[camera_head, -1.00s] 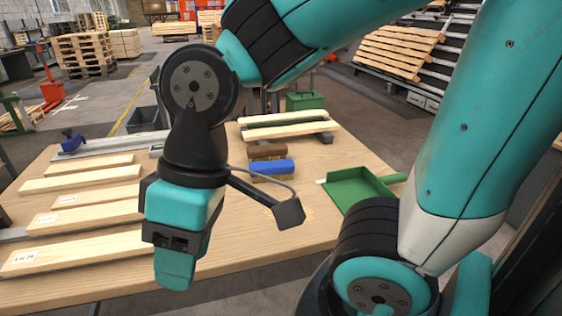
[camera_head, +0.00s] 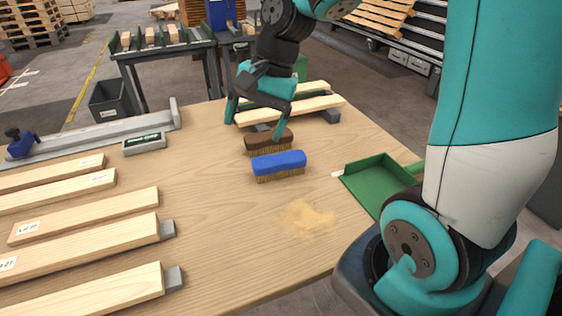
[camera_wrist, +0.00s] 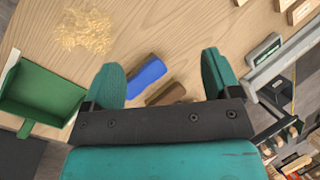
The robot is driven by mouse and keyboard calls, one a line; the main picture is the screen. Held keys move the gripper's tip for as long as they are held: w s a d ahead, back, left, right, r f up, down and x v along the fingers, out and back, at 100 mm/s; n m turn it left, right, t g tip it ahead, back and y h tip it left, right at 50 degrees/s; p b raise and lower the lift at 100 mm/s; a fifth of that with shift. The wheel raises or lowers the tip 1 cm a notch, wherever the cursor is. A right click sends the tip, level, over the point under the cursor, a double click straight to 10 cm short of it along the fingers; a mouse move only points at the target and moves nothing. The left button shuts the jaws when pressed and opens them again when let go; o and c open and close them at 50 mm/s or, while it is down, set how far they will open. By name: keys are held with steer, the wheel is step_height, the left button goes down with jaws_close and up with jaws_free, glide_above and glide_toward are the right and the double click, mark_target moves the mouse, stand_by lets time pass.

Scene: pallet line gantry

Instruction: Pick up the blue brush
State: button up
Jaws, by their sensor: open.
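The blue brush (camera_head: 279,162) lies on the wooden table with its tan bristles down, just in front of a brown brush (camera_head: 268,141). In the wrist view the blue brush (camera_wrist: 146,77) shows between the two fingers, nearer the left one, with the brown brush (camera_wrist: 166,94) beside it, partly hidden by my gripper. My gripper (camera_head: 252,120) is open and empty. In the head view it hangs over the table around the brown brush, behind the blue brush. One fingertip overlaps the brown brush in the picture; I cannot tell whether they touch.
A green dustpan (camera_head: 378,182) lies to the right and a sawdust pile (camera_head: 308,217) in front. Wooden planks (camera_head: 85,238) lie at the left, and more planks (camera_head: 290,108) at the back. A grey measuring rail (camera_head: 90,134) runs along the back left. The table's middle is clear.

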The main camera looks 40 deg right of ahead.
steer(key=w+d+f+m, duration=0.3)
steer(key=w+d+m, duration=0.1)
steer(key=d+m, duration=0.5)
steer(key=m+t, duration=0.1)
steer(key=m, duration=0.3)
glide_toward(279, 159)
steer(key=p+x, duration=0.1)
steer(key=x, duration=0.5)
steer(key=shift+w+d+f, duration=0.15)
steer(key=shift+f, duration=0.05)
steer(key=shift+p+x, duration=0.55)
steer(key=shift+x, duration=2.35)
steer(key=c, duration=1.1)
steer(key=shift+r, duration=0.15)
step_height(279, 159, up, 20)
steer(key=shift+f, duration=0.1)
